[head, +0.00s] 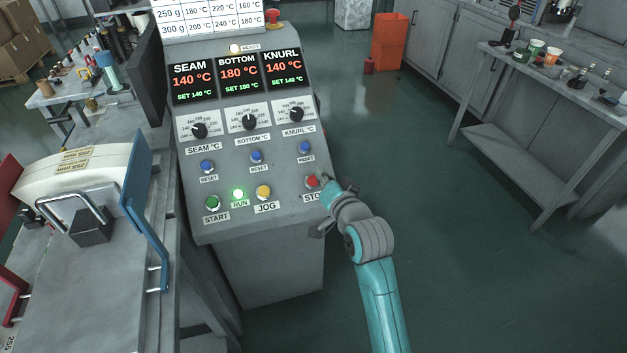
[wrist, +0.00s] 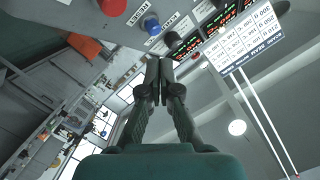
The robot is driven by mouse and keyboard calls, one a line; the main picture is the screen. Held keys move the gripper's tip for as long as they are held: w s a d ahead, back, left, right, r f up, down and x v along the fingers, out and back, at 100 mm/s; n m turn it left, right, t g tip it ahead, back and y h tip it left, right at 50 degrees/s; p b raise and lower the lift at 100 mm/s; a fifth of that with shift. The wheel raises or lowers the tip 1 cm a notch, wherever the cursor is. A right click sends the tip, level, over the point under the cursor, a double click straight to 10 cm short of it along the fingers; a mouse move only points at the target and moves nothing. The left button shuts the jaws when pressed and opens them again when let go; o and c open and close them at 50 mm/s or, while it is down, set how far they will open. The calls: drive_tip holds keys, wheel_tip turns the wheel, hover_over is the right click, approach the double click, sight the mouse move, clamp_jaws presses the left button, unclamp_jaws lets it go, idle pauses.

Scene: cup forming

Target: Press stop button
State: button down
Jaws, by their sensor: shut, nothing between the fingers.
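The red stop button (head: 312,181) is at the lower right of the grey control panel (head: 290,219), with its STOP label partly hidden by my gripper. My gripper (head: 326,184) is shut and empty just right of the button in the head view. In the wrist view, the closed fingertips (wrist: 158,68) point up at the panel. The red button (wrist: 112,7) shows there at the top edge, up and left of the fingertips and apart from them in the picture. I cannot tell the depth gap. The green RUN lamp (head: 238,194) is lit.
A green START button (head: 212,202), a yellow JOG button (head: 263,192) and blue reset buttons (head: 256,157) share the panel. A red mushroom button (head: 274,17) is at the upper right. Open floor lies to the right, before a metal table (head: 545,95) with cups.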

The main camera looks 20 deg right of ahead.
sight(316, 181)
drive_tip(key=shift+w+f, duration=0.65)
drive_tip(key=shift+f, duration=0.25)
drive_tip(key=shift+w+f, duration=0.6)
drive_tip(key=shift+f, duration=0.25)
drive_tip(key=shift+w+f, duration=0.65)
drive_tip(key=shift+f, duration=0.25)
drive_tip(key=shift+f, duration=0.1)
drive_tip(key=shift+w+f, duration=0.25)
drive_tip(key=shift+w+f, duration=0.3)
drive_tip(key=shift+f, duration=0.1)
idle(0.4)
idle(0.4)
drive_tip(key=shift+s+r, duration=0.55)
drive_tip(key=shift+r, duration=0.2)
drive_tip(key=shift+r, duration=0.1)
drive_tip(key=shift+s+r, duration=0.75)
drive_tip(key=shift+r, duration=0.25)
drive_tip(key=shift+s+r, duration=0.75)
drive_tip(key=shift+r, duration=0.2)
